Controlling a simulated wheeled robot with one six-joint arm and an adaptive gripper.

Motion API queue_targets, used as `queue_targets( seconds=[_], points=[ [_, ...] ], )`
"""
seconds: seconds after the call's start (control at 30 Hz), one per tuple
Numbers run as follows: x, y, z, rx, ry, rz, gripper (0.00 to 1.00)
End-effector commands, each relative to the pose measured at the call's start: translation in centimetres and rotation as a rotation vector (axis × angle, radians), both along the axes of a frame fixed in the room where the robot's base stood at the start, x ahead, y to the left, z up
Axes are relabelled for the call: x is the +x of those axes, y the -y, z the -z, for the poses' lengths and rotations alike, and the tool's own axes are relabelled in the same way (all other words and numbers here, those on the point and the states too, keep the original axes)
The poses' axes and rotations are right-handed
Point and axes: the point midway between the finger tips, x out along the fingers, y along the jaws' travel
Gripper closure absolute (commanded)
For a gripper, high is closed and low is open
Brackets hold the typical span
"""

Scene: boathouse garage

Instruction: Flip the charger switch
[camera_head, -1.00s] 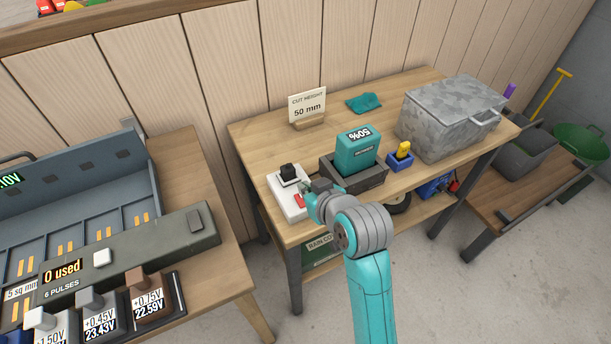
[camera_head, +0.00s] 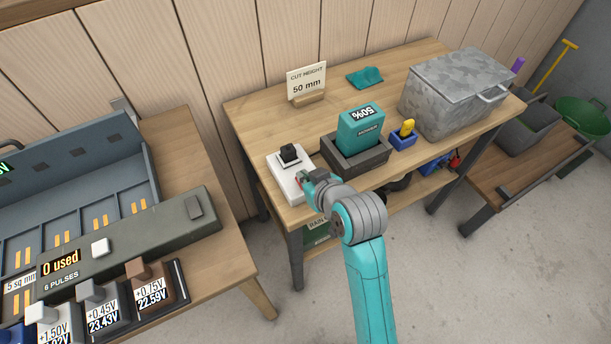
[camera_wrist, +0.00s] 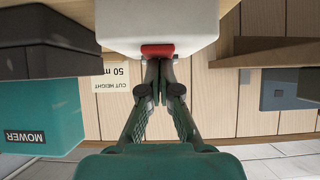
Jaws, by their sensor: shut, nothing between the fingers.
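The white charger box (camera_head: 285,179) stands at the front left corner of the wooden bench, with a black block (camera_head: 290,154) on top. Its red switch (camera_wrist: 157,50) is on the side facing my gripper and shows clearly in the wrist view, which is upside down. My gripper (camera_wrist: 158,63) is shut and empty, its fingertips right at the red switch; I cannot tell whether they touch it. In the head view my gripper (camera_head: 305,181) partly covers the switch. The teal mower battery (camera_head: 361,128) marked 50% sits upright in a dark dock (camera_head: 341,162) to the right.
A yellow key-like piece in a blue holder (camera_head: 402,141) and a grey metal bin (camera_head: 455,90) stand further right. A "cut height 50 mm" sign (camera_head: 306,80) and teal cloth (camera_head: 366,77) are behind. Another bench with a grey console (camera_head: 130,250) is left.

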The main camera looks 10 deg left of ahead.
Motion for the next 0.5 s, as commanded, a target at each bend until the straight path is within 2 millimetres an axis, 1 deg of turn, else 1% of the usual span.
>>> queue_targets(
  seconds=[0.07, 0.33, 0.5],
  points=[
    [0.15, -0.11, 0.25, -0.020, -0.031, -0.001, 1.00],
    [0.08, -0.08, 0.44, -0.020, -0.032, 0.000, 1.00],
    [0.47, -0.34, 0.29, -0.020, -0.033, -0.001, 1.00]
  ],
)
